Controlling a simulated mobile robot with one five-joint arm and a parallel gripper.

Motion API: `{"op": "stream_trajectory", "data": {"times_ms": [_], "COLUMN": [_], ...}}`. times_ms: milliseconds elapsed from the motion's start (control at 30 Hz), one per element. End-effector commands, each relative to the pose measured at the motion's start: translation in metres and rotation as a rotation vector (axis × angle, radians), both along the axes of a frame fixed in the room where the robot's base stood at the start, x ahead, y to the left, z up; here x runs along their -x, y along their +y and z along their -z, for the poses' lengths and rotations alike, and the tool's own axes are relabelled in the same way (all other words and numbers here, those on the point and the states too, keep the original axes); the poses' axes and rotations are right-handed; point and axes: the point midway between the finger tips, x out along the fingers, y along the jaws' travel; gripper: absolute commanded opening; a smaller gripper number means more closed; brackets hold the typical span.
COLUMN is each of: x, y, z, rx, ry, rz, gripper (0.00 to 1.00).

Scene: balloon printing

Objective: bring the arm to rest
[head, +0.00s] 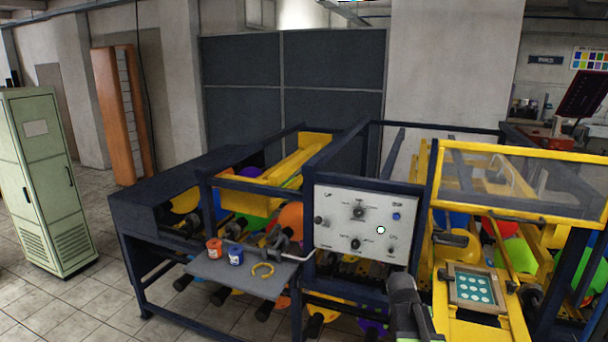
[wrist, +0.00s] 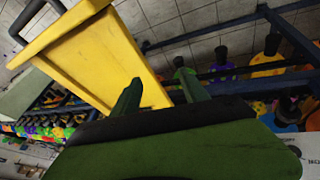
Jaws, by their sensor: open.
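My gripper (wrist: 160,92) shows in the wrist view as two dark green fingers standing apart, with nothing held between them. Beyond the fingers is a yellow panel (wrist: 95,55), close to the left finger; I cannot tell whether they touch. In the head view, a dark and green part of my arm rises at the bottom edge, right of centre, in front of the machine's navy frame. The fingertips cannot be made out there.
The machine has a grey control panel (head: 345,228), a yellow-framed clear guard (head: 525,185) and a framed screen with pale dots (head: 472,288). Tiled floor is clear at left.

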Motion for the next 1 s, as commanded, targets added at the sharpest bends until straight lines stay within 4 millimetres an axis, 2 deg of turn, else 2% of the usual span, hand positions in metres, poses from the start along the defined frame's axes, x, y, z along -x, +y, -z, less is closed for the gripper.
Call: {"op": "stream_trajectory", "data": {"times_ms": [33, 100, 300, 367, 400, 567, 800, 900, 1000], "x": [0.013, 0.027, 0.066, 0.078, 0.075, 0.08, 0.09, 0.094, 0.096], "y": [0.03, 0.067, 0.156, 0.178, 0.174, 0.173, 0.17, 0.17, 0.17], "z": [0.006, 0.012, 0.021, 0.025, 0.05, 0.096, 0.177, 0.198, 0.204], "rx": [-0.047, -0.115, -0.283, -0.327, -0.322, -0.323, -0.331, -0.333, -0.335], "ry": [0.039, 0.094, 0.202, 0.225, 0.227, 0.242, 0.271, 0.28, 0.287], "rz": [-0.078, -0.19, -0.483, -0.563, -0.551, -0.544, -0.537, -0.535, -0.533], "gripper": [0.52, 0.52, 0.52, 0.52, 0.52, 0.52, 0.52, 0.52, 0.52]}}
